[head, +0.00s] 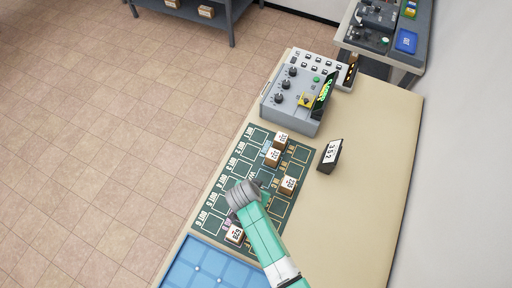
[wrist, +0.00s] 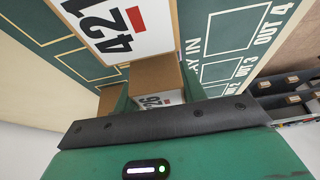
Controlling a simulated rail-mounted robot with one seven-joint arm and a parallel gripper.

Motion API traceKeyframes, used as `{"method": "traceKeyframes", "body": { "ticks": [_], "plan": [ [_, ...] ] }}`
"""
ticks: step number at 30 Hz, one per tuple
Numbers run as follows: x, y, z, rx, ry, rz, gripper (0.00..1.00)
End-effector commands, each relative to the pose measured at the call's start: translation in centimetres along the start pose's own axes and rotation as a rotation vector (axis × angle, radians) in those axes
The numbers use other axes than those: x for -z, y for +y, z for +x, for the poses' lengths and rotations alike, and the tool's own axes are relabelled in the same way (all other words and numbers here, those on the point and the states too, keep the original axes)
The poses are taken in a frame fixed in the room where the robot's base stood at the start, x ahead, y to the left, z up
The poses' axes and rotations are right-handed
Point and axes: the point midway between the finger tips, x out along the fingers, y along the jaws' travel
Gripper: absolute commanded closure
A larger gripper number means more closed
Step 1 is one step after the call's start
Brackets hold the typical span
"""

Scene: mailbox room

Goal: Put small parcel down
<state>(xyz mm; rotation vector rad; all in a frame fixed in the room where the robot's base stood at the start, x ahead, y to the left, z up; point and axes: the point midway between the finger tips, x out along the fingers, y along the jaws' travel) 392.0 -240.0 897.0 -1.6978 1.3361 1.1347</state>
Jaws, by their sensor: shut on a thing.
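My gripper (head: 262,190) is over the dark green sorting mat (head: 213,228) on the table, mostly hidden by my own wrist. In the wrist view my gripper (wrist: 155,84) is shut on a small brown cardboard parcel (wrist: 153,70) with a white number label, partly hidden by the gripper's dark bar. A parcel labelled 421 (wrist: 118,28) with a red mark is close by in that view. The head view does not clearly show the held parcel, nor whether it touches the mat.
Other parcels are on the mat: two at its upper part (head: 281,139) (head: 272,157), one to the right (head: 288,184), one near the lower end (head: 235,233). A grey control box (head: 293,98), a 352 sign (head: 330,156) and a blue tray (head: 205,268) flank it.

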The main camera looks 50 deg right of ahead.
Motion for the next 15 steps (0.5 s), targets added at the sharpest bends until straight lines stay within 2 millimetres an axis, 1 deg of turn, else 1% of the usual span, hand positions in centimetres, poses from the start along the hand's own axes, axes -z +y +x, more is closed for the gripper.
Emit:
{"method": "traceKeyframes", "body": {
  "ticks": [7,11,12,14,15],
  "plan": [
    [-0.03,-0.02,0.12,0.001,0.001,0.0,0.84],
    [-0.22,-0.01,0.55,0.001,0.001,0.0,0.84],
    [-0.16,0.0,0.41,0.001,0.0,0.0,0.51],
    [-0.16,0.0,0.39,0.001,0.0,0.0,0.4],
    [-0.16,0.0,0.39,0.001,0.0,0.0,0.38]
  ]
}}
